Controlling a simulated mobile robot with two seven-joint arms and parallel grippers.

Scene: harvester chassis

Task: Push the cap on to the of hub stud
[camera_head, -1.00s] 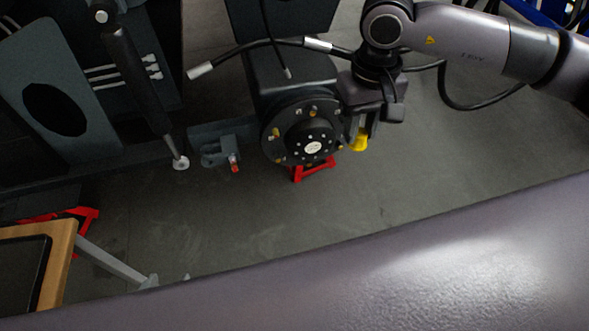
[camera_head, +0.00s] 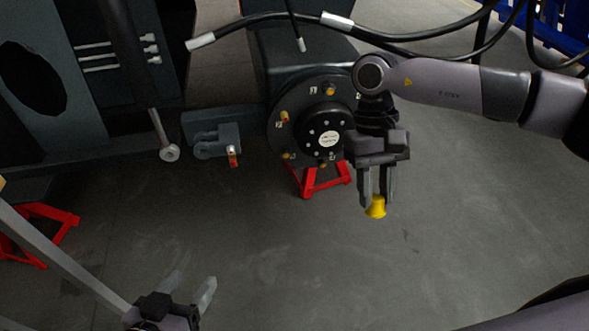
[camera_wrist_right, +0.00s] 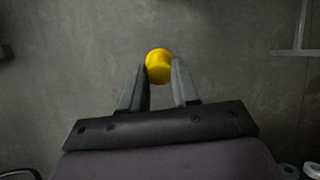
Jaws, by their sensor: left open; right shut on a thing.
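The yellow cap (camera_head: 376,207) is between the fingertips of my right gripper (camera_head: 378,196), which is shut on it. It also shows in the right wrist view (camera_wrist_right: 159,66) at the tips of both fingers. The dark round hub (camera_head: 311,122) stands left of and above the cap, with several brass-coloured studs (camera_head: 284,117) around its face. The cap is apart from the hub, over the open floor. My right wrist hides the hub's right edge. My left gripper (camera_head: 192,288) is open and empty at the bottom left, far from the hub.
A red stand (camera_head: 322,183) is below the hub. A grey bracket with a red-tipped fitting (camera_head: 216,146) lies left of the hub. Black hoses (camera_head: 420,38) cross above. Another red stand (camera_head: 36,232) is at the far left. The floor in front is clear.

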